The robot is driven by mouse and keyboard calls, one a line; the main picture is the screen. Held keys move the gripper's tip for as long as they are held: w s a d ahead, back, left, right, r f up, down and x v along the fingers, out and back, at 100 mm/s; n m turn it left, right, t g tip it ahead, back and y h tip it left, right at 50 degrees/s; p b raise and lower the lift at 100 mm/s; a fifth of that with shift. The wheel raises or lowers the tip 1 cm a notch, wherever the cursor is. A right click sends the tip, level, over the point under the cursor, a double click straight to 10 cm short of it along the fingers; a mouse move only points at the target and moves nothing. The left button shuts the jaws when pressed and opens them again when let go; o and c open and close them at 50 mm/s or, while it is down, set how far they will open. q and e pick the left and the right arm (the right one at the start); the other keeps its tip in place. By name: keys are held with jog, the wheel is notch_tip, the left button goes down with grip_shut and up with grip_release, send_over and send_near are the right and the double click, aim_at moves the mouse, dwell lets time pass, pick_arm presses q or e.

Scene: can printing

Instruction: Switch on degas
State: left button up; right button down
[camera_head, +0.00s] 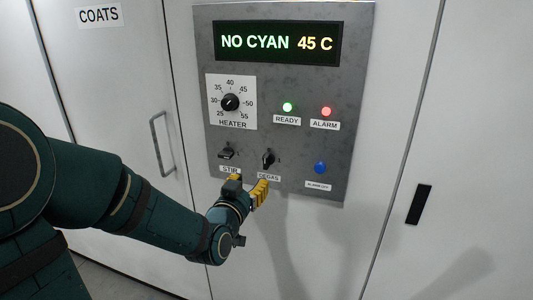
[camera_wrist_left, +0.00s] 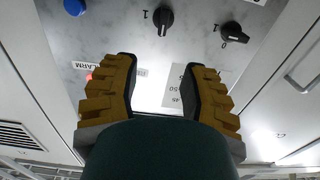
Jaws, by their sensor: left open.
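The black DEGAS knob (camera_head: 268,158) is on the grey control panel, above its DEGAS label (camera_head: 269,178). Its handle looks close to upright, with a "1" mark to its right. In the left wrist view, which is turned over, the knob (camera_wrist_left: 164,22) is at the top middle, beyond my fingertips. My left gripper (camera_head: 248,188) is just below the knob, near the label. In the left wrist view its yellow fingers (camera_wrist_left: 160,72) are spread apart with nothing between them. I see no contact with the knob. My right gripper is out of view.
The STIR knob (camera_head: 227,152) is left of DEGAS; the blue ALARM OFF button (camera_head: 320,168) is to its right. The HEATER dial (camera_head: 230,103) is above. The display (camera_head: 278,43) reads "NO CYAN 45 C". Green READY (camera_head: 288,107) and red ALARM (camera_head: 326,111) lights are lit. A door handle (camera_head: 160,143) sticks out left.

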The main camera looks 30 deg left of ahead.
aim_at(265, 157)
pick_arm(q)
jog(key=p+x, duration=0.2)
jog(key=x, duration=0.2)
jog(key=p+x, duration=0.2)
jog(key=x, duration=0.3)
jog(key=p+x, duration=0.2)
jog(key=x, duration=0.2)
jog(key=shift+w+a+r+p, duration=0.3)
jog(key=shift+w+p, duration=0.05)
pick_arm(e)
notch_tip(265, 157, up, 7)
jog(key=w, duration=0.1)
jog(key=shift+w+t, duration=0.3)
pick_arm(q)
jog(key=shift+o, duration=0.2)
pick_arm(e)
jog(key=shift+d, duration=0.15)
pick_arm(q)
jog(key=shift+s, duration=0.1)
grip_shut()
